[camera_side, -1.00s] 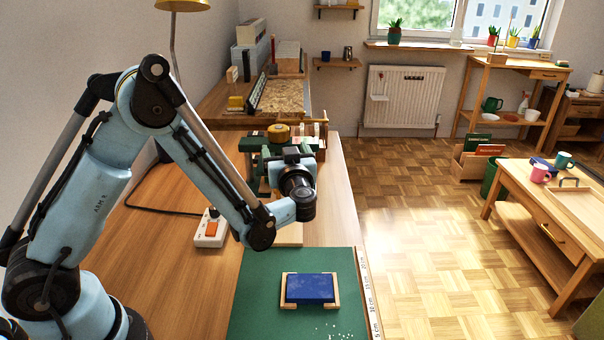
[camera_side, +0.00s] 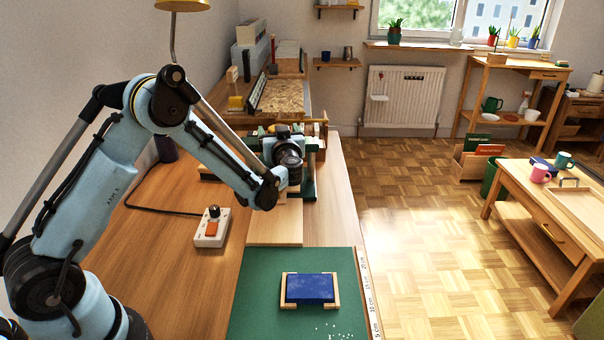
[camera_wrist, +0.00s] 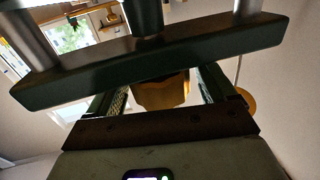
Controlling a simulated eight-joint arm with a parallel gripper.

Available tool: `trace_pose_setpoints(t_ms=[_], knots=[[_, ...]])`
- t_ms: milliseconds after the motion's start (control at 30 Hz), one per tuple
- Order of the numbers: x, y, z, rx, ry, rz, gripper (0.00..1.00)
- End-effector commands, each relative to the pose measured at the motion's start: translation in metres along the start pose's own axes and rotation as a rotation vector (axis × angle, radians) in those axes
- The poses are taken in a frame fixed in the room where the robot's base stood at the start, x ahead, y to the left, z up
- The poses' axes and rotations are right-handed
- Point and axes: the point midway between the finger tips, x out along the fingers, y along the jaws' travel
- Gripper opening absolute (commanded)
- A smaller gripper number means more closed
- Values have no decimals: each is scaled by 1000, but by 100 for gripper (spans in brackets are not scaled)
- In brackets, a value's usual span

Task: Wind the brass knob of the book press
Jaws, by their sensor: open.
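The book press (camera_side: 311,172) stands at the far end of the bench in the side view, its green frame partly behind my wrist. My wrist and gripper hide its brass knob there. In the wrist view the yellow brass knob (camera_wrist: 162,92) shows between the two fingers of my gripper (camera_wrist: 160,84), with visible gaps on both sides. My gripper is open around the knob. The press's dark green crossbar (camera_wrist: 150,64) and steel columns (camera_wrist: 245,10) cross the top of the wrist view and hide part of the knob and the fingertips.
A blue book (camera_side: 310,288) lies between wooden holders on a green cutting mat (camera_side: 258,270). A pale board (camera_side: 275,231) lies before the press. A switch box (camera_side: 212,230) with a cable stands to the left. The bench between them is clear.

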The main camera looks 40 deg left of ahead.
Motion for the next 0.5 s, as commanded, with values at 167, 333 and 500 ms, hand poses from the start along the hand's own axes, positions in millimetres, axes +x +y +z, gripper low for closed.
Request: trace_pose_setpoints(t_ms=[167,333,500], knots=[[0,0,0,0,0,0,69],[0,0,0,0,0,0,43],[0,0,0,0,0,2,33]])
